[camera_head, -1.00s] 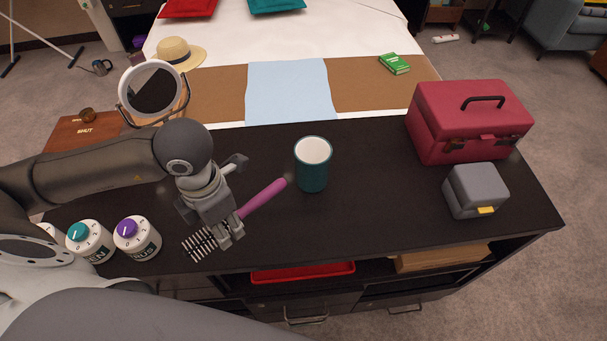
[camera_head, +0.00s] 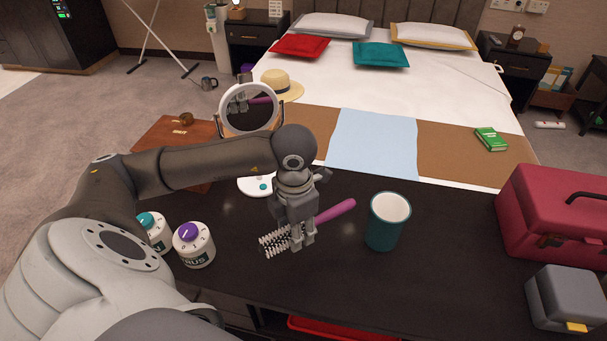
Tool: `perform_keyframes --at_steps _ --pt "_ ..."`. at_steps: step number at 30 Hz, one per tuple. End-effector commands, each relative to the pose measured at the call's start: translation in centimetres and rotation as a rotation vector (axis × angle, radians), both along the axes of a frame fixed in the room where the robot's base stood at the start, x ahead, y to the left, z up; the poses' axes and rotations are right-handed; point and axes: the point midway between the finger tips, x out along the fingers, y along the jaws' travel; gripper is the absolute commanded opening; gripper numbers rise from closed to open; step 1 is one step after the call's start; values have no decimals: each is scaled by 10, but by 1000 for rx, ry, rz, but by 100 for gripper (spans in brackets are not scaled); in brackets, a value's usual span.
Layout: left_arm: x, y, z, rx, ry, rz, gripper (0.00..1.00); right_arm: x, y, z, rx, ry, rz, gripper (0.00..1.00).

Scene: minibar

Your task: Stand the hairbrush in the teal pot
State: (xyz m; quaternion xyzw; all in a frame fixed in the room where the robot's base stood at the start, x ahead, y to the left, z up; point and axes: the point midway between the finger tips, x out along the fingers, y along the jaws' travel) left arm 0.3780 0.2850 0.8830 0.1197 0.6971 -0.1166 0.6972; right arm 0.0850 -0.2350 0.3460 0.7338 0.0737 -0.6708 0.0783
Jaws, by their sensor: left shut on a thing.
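The hairbrush has a purple handle (camera_head: 335,212) and dark bristles with pale tips (camera_head: 274,243). It is roughly level, with the handle pointing right toward the pot and the bristles to the left. My left gripper (camera_head: 303,243) is shut on the hairbrush near where handle and head meet. I cannot tell for sure how far it is above the counter. The teal pot (camera_head: 384,230) stands upright on the dark counter just right of the handle end, apart from it. Its pale inside looks empty. My right gripper is not in view.
A round mirror (camera_head: 249,112) stands behind my left arm. Two white knobbed canisters, one purple-topped (camera_head: 193,245) and one teal-topped (camera_head: 153,232), stand at left. A red toolbox (camera_head: 545,225) and a grey box (camera_head: 565,300) are at right. The counter (camera_head: 450,270) right of the pot is clear.

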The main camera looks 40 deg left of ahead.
Motion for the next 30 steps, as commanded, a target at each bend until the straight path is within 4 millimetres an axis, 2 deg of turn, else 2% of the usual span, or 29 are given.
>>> perform_keyframes --at_steps 3,9,16,23,30 --pt "18 7 -23 0 4 3 6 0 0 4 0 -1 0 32" --pt "38 15 -48 -1 0 0 6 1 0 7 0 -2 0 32" --pt "46 19 -60 0 0 0 6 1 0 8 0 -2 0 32" --pt "46 18 -89 -1 1 -1 6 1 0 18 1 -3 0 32" --pt "47 18 -91 0 -2 -1 6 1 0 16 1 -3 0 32"
